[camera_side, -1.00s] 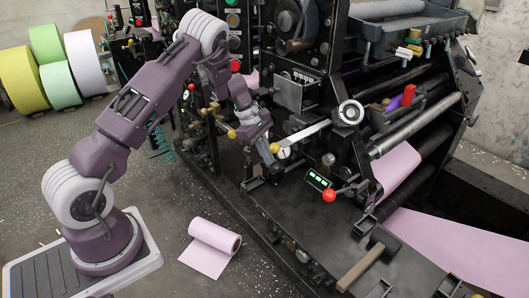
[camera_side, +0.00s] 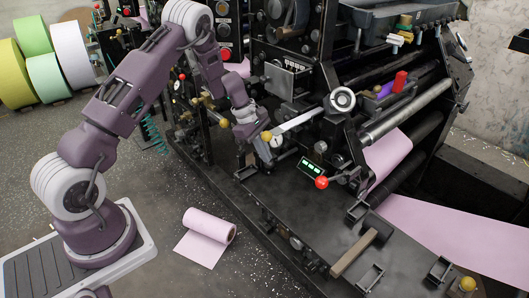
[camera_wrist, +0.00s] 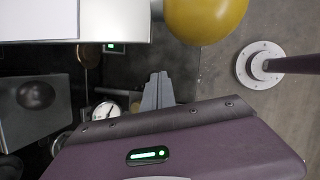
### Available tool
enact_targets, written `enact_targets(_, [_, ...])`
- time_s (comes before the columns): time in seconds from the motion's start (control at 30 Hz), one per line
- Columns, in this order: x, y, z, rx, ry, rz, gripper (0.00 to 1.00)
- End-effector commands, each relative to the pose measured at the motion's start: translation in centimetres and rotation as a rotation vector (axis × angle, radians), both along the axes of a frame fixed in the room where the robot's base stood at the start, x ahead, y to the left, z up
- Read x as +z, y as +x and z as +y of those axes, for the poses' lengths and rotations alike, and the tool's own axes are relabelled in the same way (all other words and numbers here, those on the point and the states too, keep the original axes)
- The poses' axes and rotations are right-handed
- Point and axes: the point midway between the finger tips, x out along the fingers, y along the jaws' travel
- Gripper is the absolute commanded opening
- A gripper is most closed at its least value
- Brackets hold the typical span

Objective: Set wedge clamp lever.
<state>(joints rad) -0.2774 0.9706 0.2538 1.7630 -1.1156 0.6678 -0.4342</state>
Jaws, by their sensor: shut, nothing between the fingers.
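A silver flat lever with a yellow ball knob (camera_side: 266,135) runs from a round white-faced hub (camera_side: 342,100) on the dark press. It appears to be the clamp lever; no label is readable. In the wrist view a large yellow ball (camera_wrist: 205,15) and a pale bar (camera_wrist: 75,22) fill the top edge, close to the camera. My gripper (camera_side: 263,158) is beside the knob end of the lever in the side view, partly lost against the dark press. In the wrist view my gripper (camera_wrist: 158,80) has its grey fingers together and empty. Contact with the knob cannot be told.
A small dial gauge (camera_side: 277,141) sits by the knob and also shows in the wrist view (camera_wrist: 106,110). A red-ball lever (camera_side: 321,182) and green display (camera_side: 310,167) lie to the right. A pink roll (camera_side: 208,228) lies on the open floor.

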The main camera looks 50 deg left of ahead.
Motion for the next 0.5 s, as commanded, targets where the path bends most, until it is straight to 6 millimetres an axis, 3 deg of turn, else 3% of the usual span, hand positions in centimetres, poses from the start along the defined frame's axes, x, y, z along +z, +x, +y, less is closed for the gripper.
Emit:
enact_targets(0.33, [0.2,0.0,0.1,0.000,0.000,-0.001,0.00])
enact_targets(0.5, [2.9,-0.6,1.1,0.003,0.003,-0.004,0.00])
